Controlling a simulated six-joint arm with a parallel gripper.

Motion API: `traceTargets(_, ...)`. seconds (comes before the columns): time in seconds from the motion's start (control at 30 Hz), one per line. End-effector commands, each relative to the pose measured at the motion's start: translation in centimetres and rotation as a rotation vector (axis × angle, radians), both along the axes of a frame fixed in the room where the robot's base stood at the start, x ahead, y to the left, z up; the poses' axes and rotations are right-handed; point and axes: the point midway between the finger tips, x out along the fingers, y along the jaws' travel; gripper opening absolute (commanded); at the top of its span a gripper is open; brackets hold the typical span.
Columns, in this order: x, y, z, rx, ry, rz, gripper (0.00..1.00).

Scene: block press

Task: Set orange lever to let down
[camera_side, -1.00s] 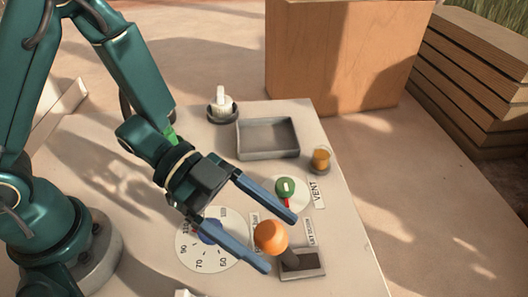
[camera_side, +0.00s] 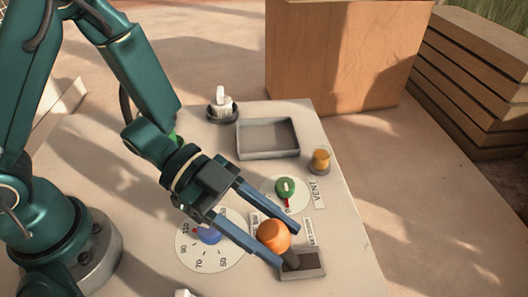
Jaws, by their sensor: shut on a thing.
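The orange lever (camera_side: 273,236) has a round orange ball knob on a dark stem that rises from a grey slotted plate (camera_side: 314,264) near the table's front right edge. My gripper (camera_side: 288,248) has its two blue fingers on either side of the ball and is shut on it. The stem leans toward the left in the slot. Labels lie by the plate, but my fingers and the ball partly hide them and their words are too small to read.
A dial (camera_side: 212,254) with a blue knob lies left of the lever. A green vent knob (camera_side: 285,187) stands close behind the upper finger. A grey tray (camera_side: 268,152), an amber-topped piece (camera_side: 320,160) and a brush-like item (camera_side: 222,107) stand farther back.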

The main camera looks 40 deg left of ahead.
Motion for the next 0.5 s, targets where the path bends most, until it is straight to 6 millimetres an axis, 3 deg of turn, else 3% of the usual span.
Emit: traceTargets(0.5,3.7,-3.7,1.1,-0.008,-0.01,0.002,0.0)
